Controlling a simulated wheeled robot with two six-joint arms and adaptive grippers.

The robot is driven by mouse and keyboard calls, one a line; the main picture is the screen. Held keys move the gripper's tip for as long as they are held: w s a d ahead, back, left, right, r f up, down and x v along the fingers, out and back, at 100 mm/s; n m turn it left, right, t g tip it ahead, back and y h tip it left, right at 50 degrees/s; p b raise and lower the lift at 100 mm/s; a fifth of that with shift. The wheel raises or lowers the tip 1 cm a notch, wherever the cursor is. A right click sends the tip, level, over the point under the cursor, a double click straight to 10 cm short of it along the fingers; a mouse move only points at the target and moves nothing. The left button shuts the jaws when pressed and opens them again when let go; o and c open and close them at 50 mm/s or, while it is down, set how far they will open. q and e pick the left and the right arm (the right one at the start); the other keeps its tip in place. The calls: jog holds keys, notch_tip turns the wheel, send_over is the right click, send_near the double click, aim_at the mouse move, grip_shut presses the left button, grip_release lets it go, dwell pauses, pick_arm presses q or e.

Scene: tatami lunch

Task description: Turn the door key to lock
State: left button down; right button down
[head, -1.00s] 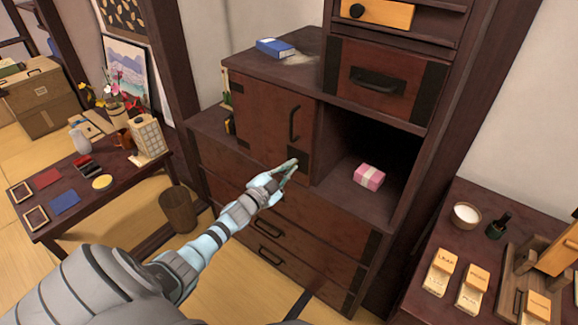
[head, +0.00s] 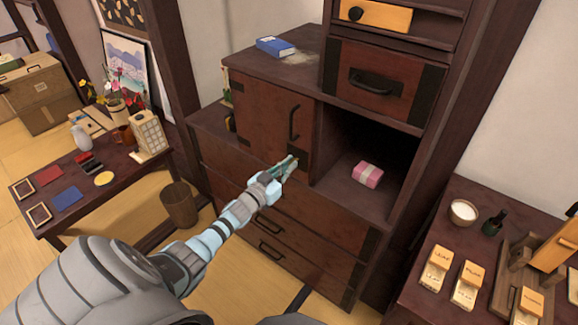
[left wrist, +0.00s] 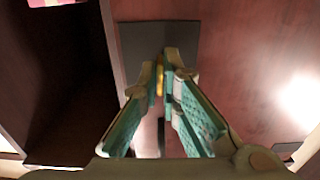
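The brown cabinet door (head: 265,120) is closed, with a dark upright handle and a dark lock plate (head: 298,158) at its lower right. The plate also shows in the left wrist view (left wrist: 185,40). My left gripper (head: 291,161) is in front of this plate. In the left wrist view its fingertips (left wrist: 163,75) are close together around a thin gold piece, which looks like the door key (left wrist: 160,80). The fingers hide most of the key, so its angle is hard to tell. My right gripper is not in view.
An open compartment with a pink box (head: 367,174) lies just right of the door. Drawers (head: 290,235) are below, and a blue book (head: 275,46) lies on the cabinet top. A low table (head: 120,175) and a bin (head: 179,205) stand at left.

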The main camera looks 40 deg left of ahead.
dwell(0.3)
pick_arm(q)
jog(key=c, duration=1.8)
grip_release()
jog(key=s, duration=1.2)
jog(key=shift+d, duration=0.15)
